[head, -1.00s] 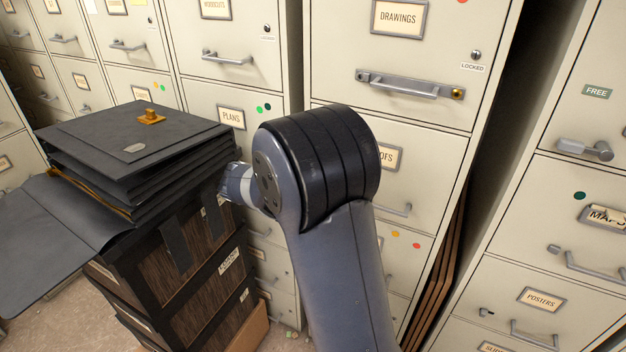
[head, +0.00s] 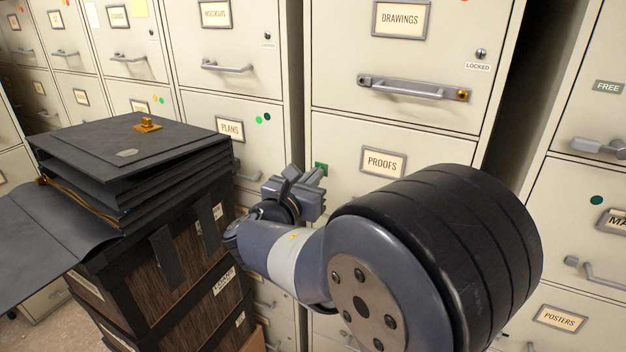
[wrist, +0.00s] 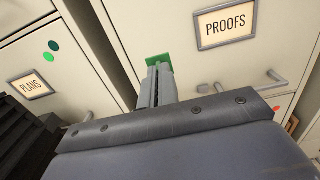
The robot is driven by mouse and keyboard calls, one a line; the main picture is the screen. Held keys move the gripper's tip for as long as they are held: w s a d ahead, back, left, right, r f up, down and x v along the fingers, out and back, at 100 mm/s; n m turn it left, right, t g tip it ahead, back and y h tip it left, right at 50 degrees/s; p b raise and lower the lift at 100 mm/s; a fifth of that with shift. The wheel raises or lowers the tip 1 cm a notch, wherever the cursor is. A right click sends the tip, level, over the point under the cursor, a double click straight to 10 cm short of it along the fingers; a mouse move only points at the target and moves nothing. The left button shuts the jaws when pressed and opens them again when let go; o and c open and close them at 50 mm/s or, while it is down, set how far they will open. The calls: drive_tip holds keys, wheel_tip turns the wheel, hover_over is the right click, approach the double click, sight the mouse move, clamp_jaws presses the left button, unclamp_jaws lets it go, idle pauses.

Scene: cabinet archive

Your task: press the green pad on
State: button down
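The green pad (head: 321,168) is a small bright green square on the cabinet face, at the upper left of the PROOFS drawer. It also shows in the wrist view (wrist: 158,61), just beyond my fingertips. My gripper (head: 315,174) points at the pad, with its tips overlapping the pad's lower part. In the wrist view my gripper (wrist: 158,72) has its two fingers side by side, closed together with nothing visible between them. I cannot tell whether the tips touch the pad or stop just short of it.
A stack of dark folders (head: 130,140) lies on wooden archive boxes (head: 180,275) left of my arm. The PROOFS label (wrist: 225,24) is right of the pad. The DRAWINGS drawer handle (head: 412,88) is above. Round green stickers (wrist: 51,51) mark the PLANS drawer.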

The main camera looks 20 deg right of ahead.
sight(325, 165)
drive_tip(key=shift+a, duration=0.1)
drive_tip(key=shift+x, duration=2.95)
drive_tip(key=shift+w+d, duration=0.35)
drive_tip(key=shift+d, duration=0.15)
drive_tip(key=c, duration=2.2)
unclamp_jaws()
drive_tip(key=c, duration=1.6)
unclamp_jaws()
drive_tip(key=shift+o, duration=0.3)
drive_tip(key=o, duration=0.4)
drive_tip(key=shift+a, duration=0.1)
